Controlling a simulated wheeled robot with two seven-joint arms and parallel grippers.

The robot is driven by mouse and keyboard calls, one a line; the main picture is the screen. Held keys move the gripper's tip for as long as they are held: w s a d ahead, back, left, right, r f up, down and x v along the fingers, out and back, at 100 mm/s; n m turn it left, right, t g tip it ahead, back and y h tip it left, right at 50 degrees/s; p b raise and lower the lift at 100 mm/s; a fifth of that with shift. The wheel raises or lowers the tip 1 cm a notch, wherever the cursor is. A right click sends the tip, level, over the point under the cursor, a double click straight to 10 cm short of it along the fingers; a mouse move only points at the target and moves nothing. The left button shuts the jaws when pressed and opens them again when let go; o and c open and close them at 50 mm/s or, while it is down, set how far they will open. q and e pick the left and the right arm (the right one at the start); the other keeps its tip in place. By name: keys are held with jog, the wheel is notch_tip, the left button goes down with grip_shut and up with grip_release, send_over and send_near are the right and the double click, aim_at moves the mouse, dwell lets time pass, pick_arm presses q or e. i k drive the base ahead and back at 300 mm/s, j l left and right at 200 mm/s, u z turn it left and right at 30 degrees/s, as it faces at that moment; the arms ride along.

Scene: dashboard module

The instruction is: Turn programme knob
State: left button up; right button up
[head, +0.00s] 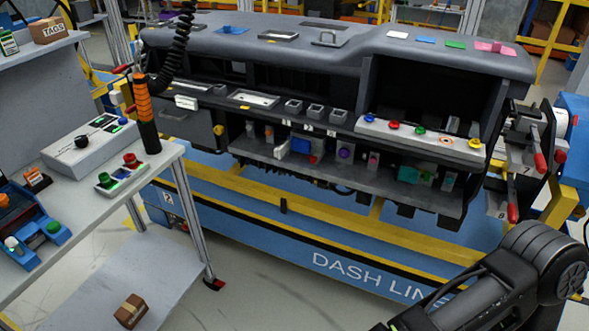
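A black round knob (82,141) sits on top of a light grey control box (95,146), which also has a small dark display. The box stands on the grey side table at the left, and I take this knob for the programme knob. The direction in which it points is too small to tell. No gripper touches the knob or the box. My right arm comes in at the bottom right, but its gripper is not visible. My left arm and gripper are out of view.
An orange-handled tool (145,112) on a coiled black cable hangs by the box. A small panel with red and green buttons (122,178) and a blue tray (44,232) lie nearby. The dashboard module (300,52) spans the back. A carton (130,311) lies on the lower shelf.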

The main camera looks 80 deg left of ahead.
aim_at(81, 141)
jog(key=u, duration=4.4)
